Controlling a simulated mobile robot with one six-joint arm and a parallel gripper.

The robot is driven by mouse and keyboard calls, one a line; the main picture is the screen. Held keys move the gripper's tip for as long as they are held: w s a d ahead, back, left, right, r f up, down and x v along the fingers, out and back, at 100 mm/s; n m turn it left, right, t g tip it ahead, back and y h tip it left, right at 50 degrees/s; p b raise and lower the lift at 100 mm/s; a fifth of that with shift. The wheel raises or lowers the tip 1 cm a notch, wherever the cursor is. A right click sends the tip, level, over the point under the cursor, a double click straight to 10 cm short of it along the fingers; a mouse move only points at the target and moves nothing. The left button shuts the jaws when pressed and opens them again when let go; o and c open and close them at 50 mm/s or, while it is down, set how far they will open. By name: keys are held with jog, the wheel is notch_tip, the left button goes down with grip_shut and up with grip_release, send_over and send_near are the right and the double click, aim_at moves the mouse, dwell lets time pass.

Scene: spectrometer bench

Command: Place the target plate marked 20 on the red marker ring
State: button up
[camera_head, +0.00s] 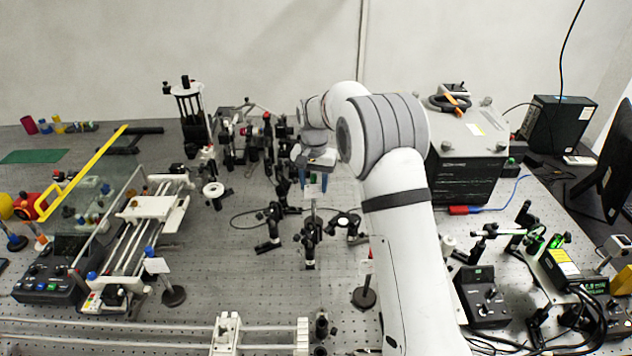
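My gripper (313,182) is in the middle of the bench, pointing down, with its two blue fingers apart. A small white plate (313,190) shows between or just behind the fingers, above a black post stand. I cannot tell whether the fingers touch it. The number 20 is not readable on any plate. I cannot make out a red marker ring; my arm hides part of the bench.
Black optical mounts (268,228) crowd the bench around my gripper. A rail with a white carriage (150,207) stands at the left, and a large grey box (468,160) at the right. Bare perforated bench (235,280) shows at left of centre.

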jog(key=o, duration=0.5)
jog(key=shift+c, duration=0.2)
notch_tip(320, 180, up, 12)
jog(key=shift+f+b, duration=0.1)
jog(key=shift+b, duration=0.7)
jog(key=s+d+r+n+t, duration=0.1)
jog(key=s+d+r, duration=0.25)
jog(key=s, duration=0.45)
jog(key=s+d+r+t, duration=0.1)
jog(key=s+d+r, duration=0.3)
jog(key=s, duration=0.5)
jog(key=s+d+f, duration=0.2)
jog(key=s, duration=0.5)
jog(key=s+d+f+n+t, duration=0.1)
jog(key=s+d+f, duration=0.1)
jog(key=s, duration=0.5)
jog(key=s+d+f+n, duration=0.1)
jog(key=s+d+f, duration=0.1)
jog(key=s+f, duration=0.2)
jog(key=s, duration=0.3)
jog(key=shift+d+t, duration=0.3)
